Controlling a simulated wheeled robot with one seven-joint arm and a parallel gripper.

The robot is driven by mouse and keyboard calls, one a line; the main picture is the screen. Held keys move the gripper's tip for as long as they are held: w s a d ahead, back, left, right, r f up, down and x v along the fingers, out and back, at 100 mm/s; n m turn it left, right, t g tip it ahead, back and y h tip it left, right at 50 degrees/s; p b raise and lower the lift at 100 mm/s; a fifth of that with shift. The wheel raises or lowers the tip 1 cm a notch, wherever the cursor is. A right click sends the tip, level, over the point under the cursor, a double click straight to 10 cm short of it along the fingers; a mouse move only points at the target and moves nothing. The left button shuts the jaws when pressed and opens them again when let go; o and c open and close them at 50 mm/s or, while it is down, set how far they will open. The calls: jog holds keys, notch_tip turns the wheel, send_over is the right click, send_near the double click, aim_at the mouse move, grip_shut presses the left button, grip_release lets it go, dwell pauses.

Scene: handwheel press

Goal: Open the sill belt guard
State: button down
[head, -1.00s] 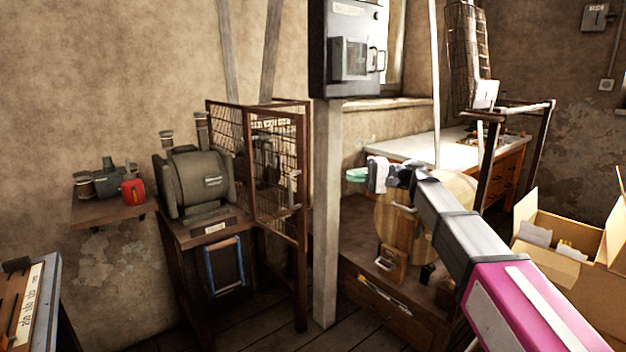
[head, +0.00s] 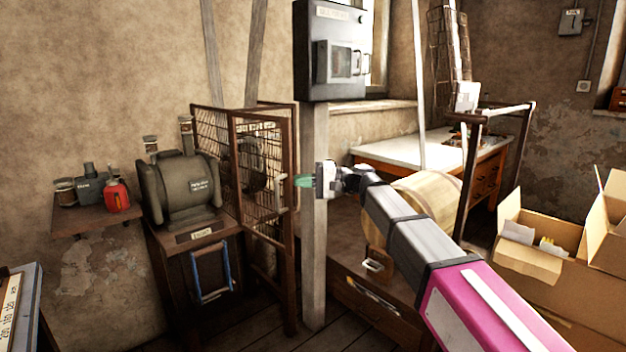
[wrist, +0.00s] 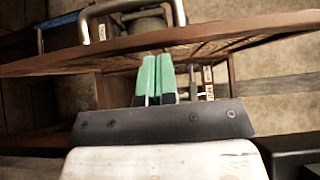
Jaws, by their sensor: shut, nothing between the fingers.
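A brown-framed wire-mesh belt guard (head: 232,128) stands left of the grey post, beside the green motor. I cannot tell from a label that it is the sill one. Its front mesh panel looks upright, with a small pale handle near its right edge; I cannot tell whether it is latched. My gripper (head: 302,181) has green fingers, shut and empty, pointing left just right of that panel. In the wrist view, the fingers (wrist: 157,76) are together in front of a brown frame bar (wrist: 150,45). A silver U-shaped handle (wrist: 180,12) lies beyond, at upper left. No contact is clear.
The grey post (head: 314,240) stands behind my gripper. A dark control box (head: 325,60) hangs above. The green motor (head: 182,190) sits on a stand at left. A wooden drum (head: 430,200) and open cardboard boxes (head: 545,235) are at right.

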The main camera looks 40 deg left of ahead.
jog(key=shift+s, duration=0.45)
jog(key=shift+s, duration=0.1)
jog(key=shift+s, duration=0.25)
jog(key=s+a+m+t+y, duration=0.3)
jog(key=s+t, duration=0.3)
jog(key=s, duration=0.7)
jog(key=shift+m, duration=0.7)
jog(key=shift+s+a, duration=0.1)
